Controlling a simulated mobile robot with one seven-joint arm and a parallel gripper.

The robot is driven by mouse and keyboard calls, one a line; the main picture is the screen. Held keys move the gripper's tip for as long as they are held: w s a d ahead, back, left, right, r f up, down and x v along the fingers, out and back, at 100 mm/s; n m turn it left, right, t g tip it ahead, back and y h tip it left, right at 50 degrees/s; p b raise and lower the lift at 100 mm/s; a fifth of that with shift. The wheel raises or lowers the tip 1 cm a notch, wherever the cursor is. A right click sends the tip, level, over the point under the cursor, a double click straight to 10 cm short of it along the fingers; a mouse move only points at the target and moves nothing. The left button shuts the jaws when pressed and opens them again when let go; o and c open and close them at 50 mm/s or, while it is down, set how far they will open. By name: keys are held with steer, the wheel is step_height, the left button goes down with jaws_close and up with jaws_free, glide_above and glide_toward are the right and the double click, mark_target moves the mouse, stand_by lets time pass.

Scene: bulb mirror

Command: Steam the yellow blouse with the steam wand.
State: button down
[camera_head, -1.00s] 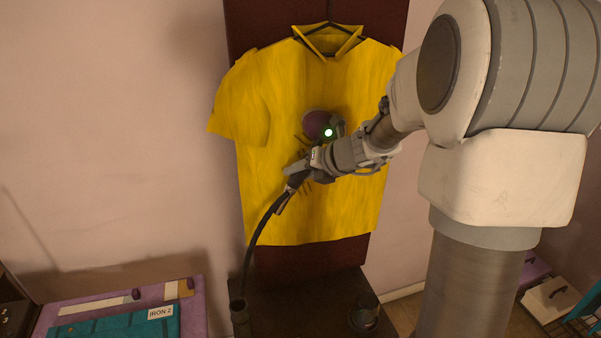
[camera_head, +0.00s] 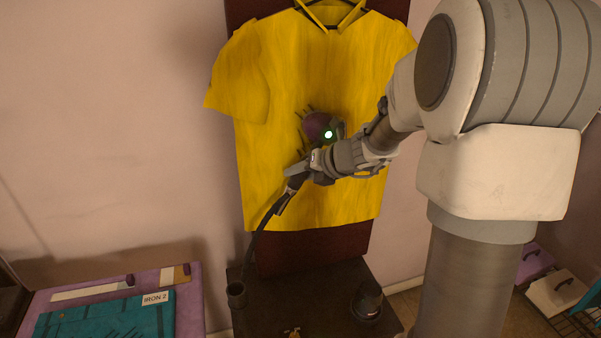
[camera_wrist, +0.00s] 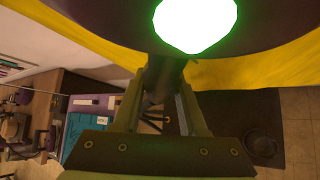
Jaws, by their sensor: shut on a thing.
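My gripper (camera_head: 303,172) is shut on the wand's handle. The head is in front of the middle of the blouse; I cannot tell whether it touches the cloth. In the wrist view the purple head (camera_wrist: 115,22) and green light fill the top, with my gripper (camera_wrist: 160,95) below.
A dark stand (camera_head: 300,300) with a cup-like holder (camera_head: 236,292) and a round dark knob-like part (camera_head: 367,300) is below the blouse. Boxes (camera_head: 553,295) and a rack are at the lower right.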

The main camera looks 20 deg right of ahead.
step_height(320, 180, down, 16)
steer(key=b, duration=1.3)
steer(key=shift+a, duration=0.2)
stand_by(0.3)
steer(key=shift+r, duration=0.2)
steer(key=r+p, duration=2.1)
steer(key=r, duration=0.1)
steer(key=shift+d+p, duration=0.3)
steer(key=shift+p, duration=0.1)
stand_by(0.9)
steer(key=shift+f, duration=0.2)
